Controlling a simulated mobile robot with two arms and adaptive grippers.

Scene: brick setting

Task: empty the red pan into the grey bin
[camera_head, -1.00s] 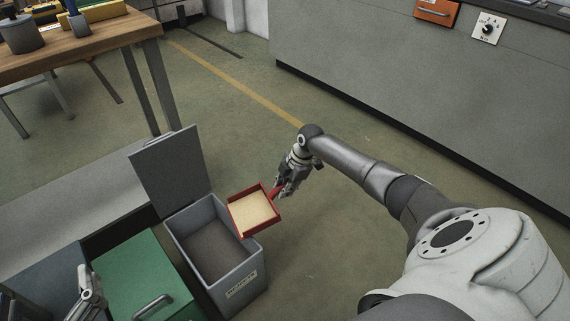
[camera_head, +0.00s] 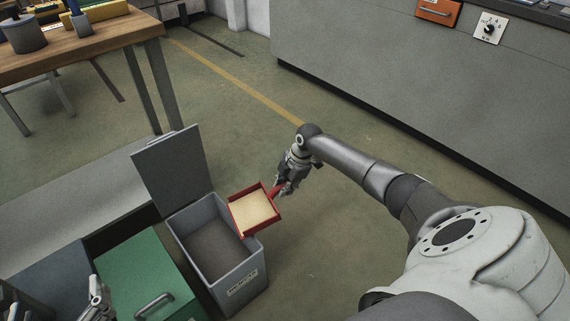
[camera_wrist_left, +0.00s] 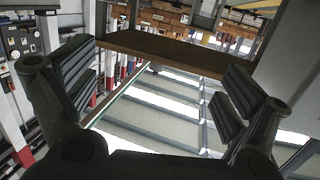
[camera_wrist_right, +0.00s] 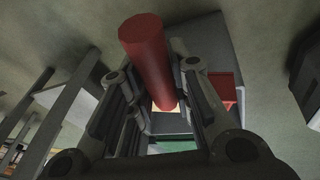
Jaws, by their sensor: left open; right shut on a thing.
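The red pan (camera_head: 237,222) holds a flat layer of pale, fine material (camera_head: 253,211) and looks about level. My right gripper (camera_head: 281,188) is shut on the pan's red handle, which also shows between the fingers in the right wrist view (camera_wrist_right: 146,50). The pan is above the right rim of the grey bin (camera_head: 226,284). The bin's lid (camera_head: 172,171) stands open at the back, and its dark inside shows. A label on the bin's front is too small to read. My left gripper (camera_head: 100,299) is at the lower left; its open, empty fingers show in the left wrist view (camera_wrist_left: 160,95).
A green container (camera_head: 149,272) with a handle stands directly left of the bin. A wooden table (camera_head: 90,42) with pots and tools is at the upper left. A long grey cabinet (camera_head: 420,90) runs along the upper right. The floor right of the bin is clear.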

